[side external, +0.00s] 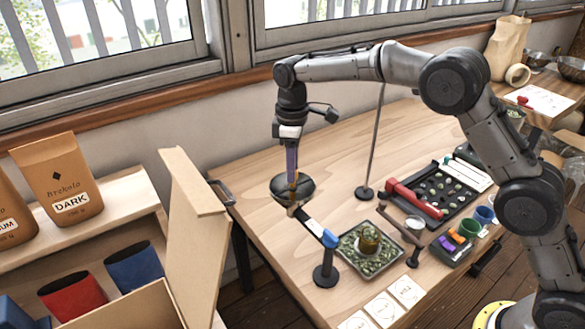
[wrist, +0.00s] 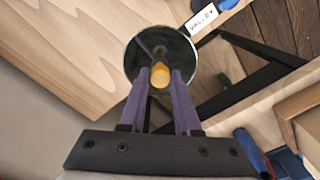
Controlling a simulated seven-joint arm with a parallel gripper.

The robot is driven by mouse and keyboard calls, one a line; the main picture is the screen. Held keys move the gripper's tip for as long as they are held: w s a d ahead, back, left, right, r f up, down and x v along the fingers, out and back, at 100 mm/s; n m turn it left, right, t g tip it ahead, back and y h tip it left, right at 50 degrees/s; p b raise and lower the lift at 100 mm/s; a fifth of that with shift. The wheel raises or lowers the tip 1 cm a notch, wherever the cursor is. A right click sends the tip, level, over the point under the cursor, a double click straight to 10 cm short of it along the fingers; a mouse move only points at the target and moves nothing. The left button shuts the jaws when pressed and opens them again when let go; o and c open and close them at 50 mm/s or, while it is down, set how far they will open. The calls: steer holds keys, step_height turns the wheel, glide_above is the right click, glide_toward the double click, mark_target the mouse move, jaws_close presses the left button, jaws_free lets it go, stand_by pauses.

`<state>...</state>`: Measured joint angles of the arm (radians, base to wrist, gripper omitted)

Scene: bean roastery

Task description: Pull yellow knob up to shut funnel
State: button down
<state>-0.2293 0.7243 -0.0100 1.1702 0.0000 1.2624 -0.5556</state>
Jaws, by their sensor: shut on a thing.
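The funnel (side external: 305,190) is a dark round bowl held over the table's left edge. It also shows in the wrist view as a grey-rimmed disc (wrist: 138,54) behind the fingertips. The yellow knob (wrist: 160,77) sits between the tips of my two purple fingers at the funnel's middle. My gripper (wrist: 161,74) points down and is shut on the knob. In the side external view, my gripper (side external: 292,180) reaches down into the bowl, and the knob is mostly hidden by the fingers. The funnel's outlet and inside are hard to make out.
A stand with a blue knob (side external: 330,238) carries a labelled bar towards the funnel. A thin upright rod (side external: 376,140) stands right of my gripper. A tray of green beans (side external: 370,262) lies front right. An open cardboard box (side external: 190,230) stands left.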

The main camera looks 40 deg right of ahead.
steer(key=c, duration=1)
jaws_free()
steer(key=shift+r, duration=0.35)
steer(key=o, duration=0.4)
steer(key=shift+f, duration=0.15)
step_height(320, 180, up, 14)
